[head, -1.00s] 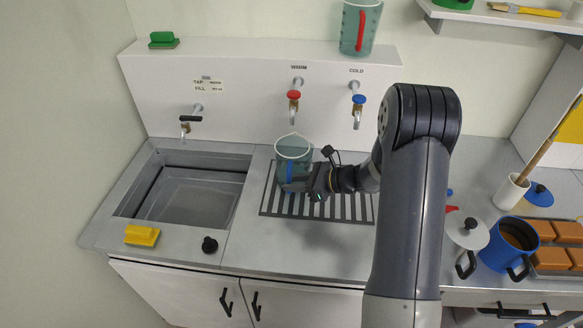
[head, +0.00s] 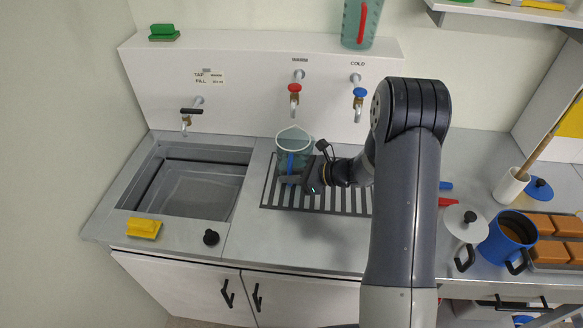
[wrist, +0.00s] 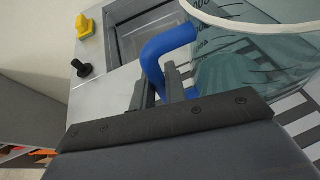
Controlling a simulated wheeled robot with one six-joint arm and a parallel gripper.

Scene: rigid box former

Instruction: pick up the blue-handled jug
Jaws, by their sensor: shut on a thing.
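The blue-handled jug (head: 293,148) is a clear, teal-tinted measuring jug with a white rim, upright over the slatted drain area left of my arm. Its blue handle (wrist: 165,52) shows close up in the wrist view, with dark markings on the jug wall (wrist: 250,65) beside it. My gripper (head: 296,179) is at the jug's front, shut on the blue handle; in the wrist view its fingers (wrist: 160,84) close around the handle's lower part. I cannot tell whether the jug's base touches the slats.
Red (head: 295,88) and blue (head: 360,93) taps project behind the jug. A red-handled jug (head: 361,22) stands on the ledge. A blue pot (head: 508,242) is at right.

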